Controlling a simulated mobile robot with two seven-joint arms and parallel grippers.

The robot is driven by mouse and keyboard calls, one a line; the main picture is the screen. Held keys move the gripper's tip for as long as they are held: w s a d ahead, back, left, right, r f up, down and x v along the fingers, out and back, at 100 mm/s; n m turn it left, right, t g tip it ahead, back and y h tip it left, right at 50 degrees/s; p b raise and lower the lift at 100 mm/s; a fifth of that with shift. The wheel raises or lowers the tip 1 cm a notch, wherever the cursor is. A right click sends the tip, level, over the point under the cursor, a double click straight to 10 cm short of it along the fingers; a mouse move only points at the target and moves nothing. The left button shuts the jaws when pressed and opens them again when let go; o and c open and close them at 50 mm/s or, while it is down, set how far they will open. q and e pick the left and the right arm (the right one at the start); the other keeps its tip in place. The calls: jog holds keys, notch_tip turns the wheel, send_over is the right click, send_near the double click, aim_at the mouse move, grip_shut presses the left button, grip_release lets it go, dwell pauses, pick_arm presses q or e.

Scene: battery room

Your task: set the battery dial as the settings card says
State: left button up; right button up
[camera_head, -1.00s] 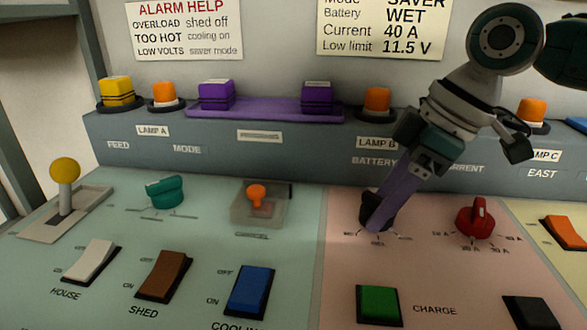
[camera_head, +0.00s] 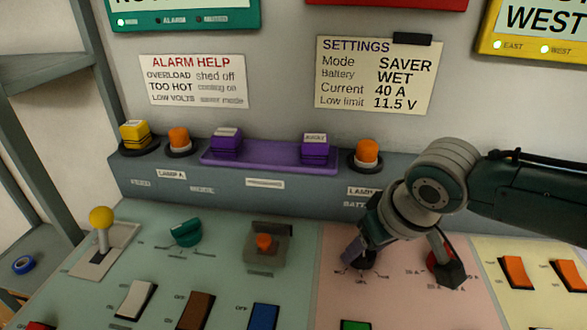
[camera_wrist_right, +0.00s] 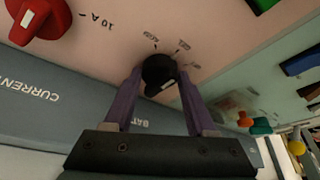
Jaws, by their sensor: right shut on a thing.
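The settings card (camera_head: 374,75) on the back wall reads Mode SAVER, Battery WET, Current 40 A, Low limit 11.5 V. The battery dial (camera_wrist_right: 160,72) is a black knob with a white mark, on the pink panel. My right gripper (camera_wrist_right: 158,78) is shut on it, with one purple finger on each side. In the head view the gripper (camera_head: 358,254) mostly covers the dial. Small labels surround the dial, but I cannot tell which one its mark points to. My left gripper is not in view.
The red current dial (camera_head: 436,258) is close beside the battery dial, partly behind my right arm. A teal mode dial (camera_head: 186,233), an orange covered switch (camera_head: 264,242) and several rocker switches lie around. A purple tray (camera_head: 270,157) sits on the ledge behind.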

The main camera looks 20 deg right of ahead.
jog(key=shift+a+r+m+h+p, duration=0.2)
jog(key=shift+m+h+p, duration=0.3)
jog(key=shift+m, duration=0.5)
jog(key=shift+f+m+p, duration=0.1)
jog(key=shift+m+p, duration=0.35)
jog(key=shift+m, duration=0.45)
jog(key=shift+a+m+g+h, duration=0.1)
jog(key=shift+m+g+h, duration=0.2)
jog(key=shift+m+h, duration=0.55)
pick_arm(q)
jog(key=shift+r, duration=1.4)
pick_arm(e)
jog(key=shift+w+f+m, duration=0.1)
jog(key=shift+m, duration=1.15)
jog(key=shift+m+h, duration=0.25)
jog(key=shift+m, duration=0.05)
jog(key=o, duration=1.4)
jog(key=shift+g, duration=0.3)
jog(key=shift+c, duration=0.2)
